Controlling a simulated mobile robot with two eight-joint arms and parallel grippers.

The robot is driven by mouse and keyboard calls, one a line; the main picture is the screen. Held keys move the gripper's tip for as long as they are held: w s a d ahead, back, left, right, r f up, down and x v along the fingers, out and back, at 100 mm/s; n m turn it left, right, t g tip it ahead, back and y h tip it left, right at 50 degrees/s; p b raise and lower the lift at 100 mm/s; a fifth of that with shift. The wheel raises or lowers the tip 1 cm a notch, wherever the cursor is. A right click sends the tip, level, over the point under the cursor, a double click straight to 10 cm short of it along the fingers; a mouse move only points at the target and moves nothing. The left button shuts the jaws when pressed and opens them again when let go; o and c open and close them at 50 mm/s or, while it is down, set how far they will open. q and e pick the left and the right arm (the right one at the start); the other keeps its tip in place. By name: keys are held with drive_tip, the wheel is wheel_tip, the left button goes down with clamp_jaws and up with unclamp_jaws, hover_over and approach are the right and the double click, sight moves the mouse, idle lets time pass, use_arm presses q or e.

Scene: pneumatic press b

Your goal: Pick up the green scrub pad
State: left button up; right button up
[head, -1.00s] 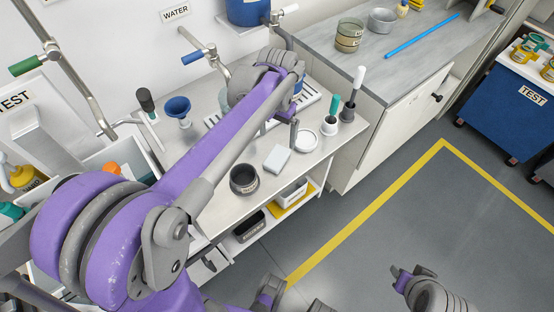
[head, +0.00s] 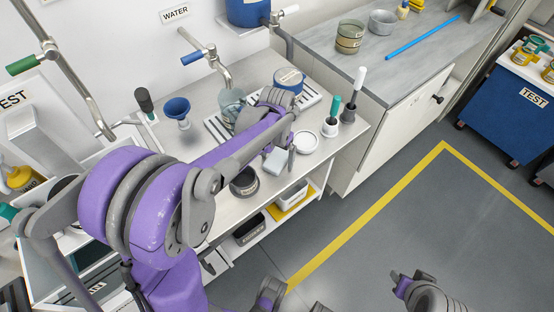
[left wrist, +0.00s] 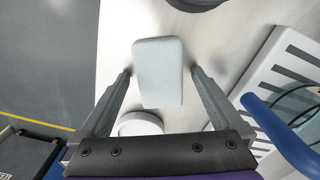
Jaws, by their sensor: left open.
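A pale grey-white block (head: 275,163) lies on the steel bench; no flat green pad is clearly visible. The block also shows in the left wrist view (left wrist: 158,75). My left gripper (head: 283,152) is over the block. In the left wrist view its two fingers (left wrist: 161,71) are apart, one on each side of the block, with gaps. The left hand partly hides the block in the head view. My right gripper (head: 408,279) is at the bottom right over the floor; its jaw opening is unclear.
A dark round bowl (head: 244,182) and a white round lid (head: 305,142) lie near the block. Brush holders (head: 330,127) stand to the right. A glass beaker (head: 231,104), slotted rack (head: 217,129) and blue funnel (head: 178,110) are behind. The bench edge is close in front.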

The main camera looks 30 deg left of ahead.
sight(277, 159)
use_arm(q)
drive_tip(key=shift+c, duration=0.2)
drive_tip(key=c, duration=1.5)
drive_tip(key=shift+o, duration=0.2)
wheel_tip(277, 159, up, 10)
drive_tip(key=p, duration=0.1)
drive_tip(key=o, duration=0.9)
drive_tip(key=c, duration=0.6)
drive_tip(key=shift+s, duration=0.1)
